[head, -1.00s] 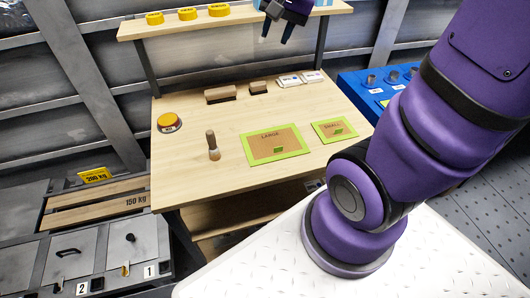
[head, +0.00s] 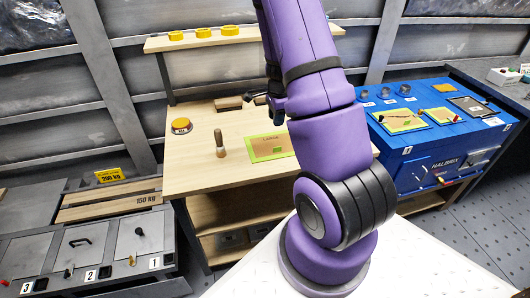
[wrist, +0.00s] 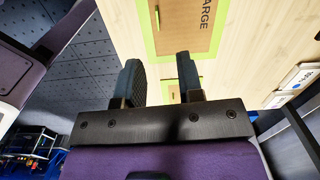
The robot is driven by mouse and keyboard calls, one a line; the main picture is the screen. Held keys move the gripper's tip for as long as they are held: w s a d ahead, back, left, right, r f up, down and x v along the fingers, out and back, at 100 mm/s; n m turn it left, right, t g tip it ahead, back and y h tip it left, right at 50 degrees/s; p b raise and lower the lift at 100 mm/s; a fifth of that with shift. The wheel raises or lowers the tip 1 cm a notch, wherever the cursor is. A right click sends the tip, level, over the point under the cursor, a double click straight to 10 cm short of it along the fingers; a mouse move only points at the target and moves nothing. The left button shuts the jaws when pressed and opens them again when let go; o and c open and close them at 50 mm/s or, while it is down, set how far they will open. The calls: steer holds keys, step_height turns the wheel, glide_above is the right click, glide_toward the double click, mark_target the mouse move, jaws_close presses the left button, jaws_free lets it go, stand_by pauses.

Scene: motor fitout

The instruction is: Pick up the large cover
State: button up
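On the wooden bench in the head view, a brown panel marked LARGE (head: 266,151) lies flat inside a green border, partly hidden by my arm. It also shows in the wrist view (wrist: 185,38). On the blue unit at right, a larger green-edged plate (head: 402,121) lies beside a smaller green-edged plate (head: 440,116). I cannot tell for certain which piece is the large cover. My gripper (wrist: 158,64) is open and empty, its two dark fingers apart above the bench. In the head view my arm mostly hides it.
The blue unit (head: 440,158) has several small knobs on top. Yellow rings (head: 203,32) sit on the shelf behind.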

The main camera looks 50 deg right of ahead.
mark_target(274, 143)
steer(key=shift+m, duration=0.5)
steer(key=f, duration=0.5)
steer(key=s+f, duration=0.1)
steer(key=f, duration=0.2)
steer(key=shift+d, duration=0.15)
steer(key=shift+w+d+f, duration=0.1)
steer(key=shift+f, duration=1.3)
steer(key=shift+w+d+f, duration=0.1)
steer(key=shift+f, duration=1.25)
jaws_close()
